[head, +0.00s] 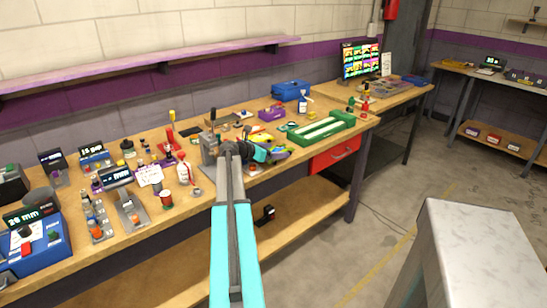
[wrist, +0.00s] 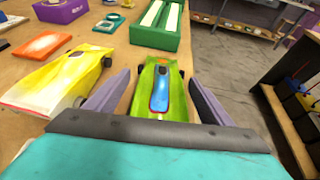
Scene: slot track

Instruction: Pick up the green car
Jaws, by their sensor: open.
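The green car (wrist: 172,108) lies on the wooden bench in the wrist view, long and low with a blue and red strip along its top. My gripper (wrist: 168,90) is open, with one grey finger on each side of the green car and small gaps visible between. The car's near end is hidden behind the gripper body. In the head view my gripper (head: 262,152) is over the bench; the car there is mostly hidden by it.
A yellow and white car (wrist: 62,78) sits close to the left finger. A green box with white strips (wrist: 160,24) stands beyond the green car. An orange slab (wrist: 42,46) lies farther left. The bench edge drops to the floor (wrist: 228,60) on the right.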

